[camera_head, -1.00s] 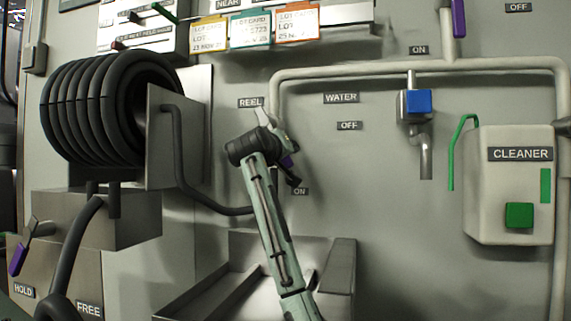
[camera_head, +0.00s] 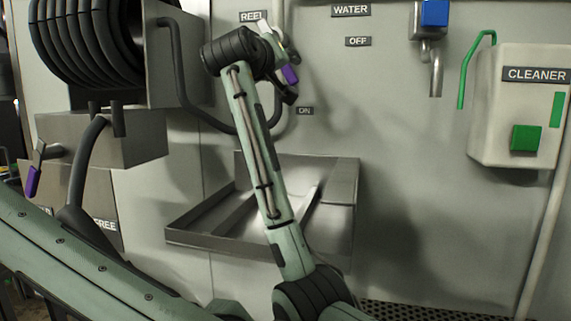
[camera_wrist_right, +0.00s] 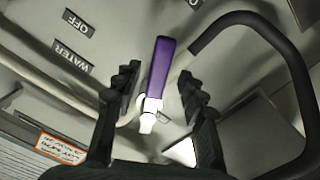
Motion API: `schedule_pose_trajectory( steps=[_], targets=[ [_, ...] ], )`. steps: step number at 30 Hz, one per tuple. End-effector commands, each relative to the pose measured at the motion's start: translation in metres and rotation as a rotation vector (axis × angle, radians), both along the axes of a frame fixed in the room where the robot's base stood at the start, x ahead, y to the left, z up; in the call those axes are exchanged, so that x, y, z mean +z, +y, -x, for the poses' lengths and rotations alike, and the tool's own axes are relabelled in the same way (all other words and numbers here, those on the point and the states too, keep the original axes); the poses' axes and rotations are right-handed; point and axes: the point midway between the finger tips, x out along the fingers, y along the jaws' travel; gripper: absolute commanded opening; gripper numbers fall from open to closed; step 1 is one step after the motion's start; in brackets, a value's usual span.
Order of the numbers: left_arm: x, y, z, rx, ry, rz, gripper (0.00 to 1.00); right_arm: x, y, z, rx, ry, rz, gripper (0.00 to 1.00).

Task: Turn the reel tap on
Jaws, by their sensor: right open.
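The reel tap shows in the right wrist view as a purple lever handle (camera_wrist_right: 160,66) on a white metal body (camera_wrist_right: 148,120). In the head view, part of its purple handle (camera_head: 290,75) shows beside my right gripper (camera_head: 284,70), which hides much of the tap. In the wrist view my right gripper (camera_wrist_right: 158,82) is open, with its two dark fingers on either side of the handle. I see gaps on both sides of the handle, and its depth between the fingers is hard to judge. My left gripper is out of view.
A black hose reel (camera_head: 88,40) and its curved hose (camera_head: 183,85) are left of the gripper. A metal basin (camera_head: 335,215) lies below. The blue-handled water tap (camera_head: 434,13) and cleaner box (camera_head: 520,105) are at right. An ON label (camera_head: 305,111) is below the tap.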

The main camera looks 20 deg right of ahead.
Motion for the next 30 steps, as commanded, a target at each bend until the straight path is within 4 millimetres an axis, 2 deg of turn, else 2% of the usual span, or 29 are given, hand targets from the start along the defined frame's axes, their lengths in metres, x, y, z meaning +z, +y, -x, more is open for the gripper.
schedule_pose_trajectory(
  steps=[11,17,21,24,26,30],
  targets=[
    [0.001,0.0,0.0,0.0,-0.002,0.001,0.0,0.0,0.003,0.006,-0.001,0.0,0.0,0.41],
    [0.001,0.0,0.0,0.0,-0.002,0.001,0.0,0.007,-0.001,0.01,0.011,-0.051,-0.081,0.17],
    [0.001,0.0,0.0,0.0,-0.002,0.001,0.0,0.023,-0.012,0.022,0.056,-0.182,-0.327,0.0],
    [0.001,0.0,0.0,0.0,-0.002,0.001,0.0,0.035,-0.024,0.03,0.104,-0.275,-0.58,0.0],
    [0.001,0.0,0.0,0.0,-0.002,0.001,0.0,0.037,-0.037,0.03,0.136,-0.286,-0.74,0.0],
    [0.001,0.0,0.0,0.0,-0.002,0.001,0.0,0.049,-0.057,0.046,0.196,-0.294,-1.096,0.0]
  ],
)
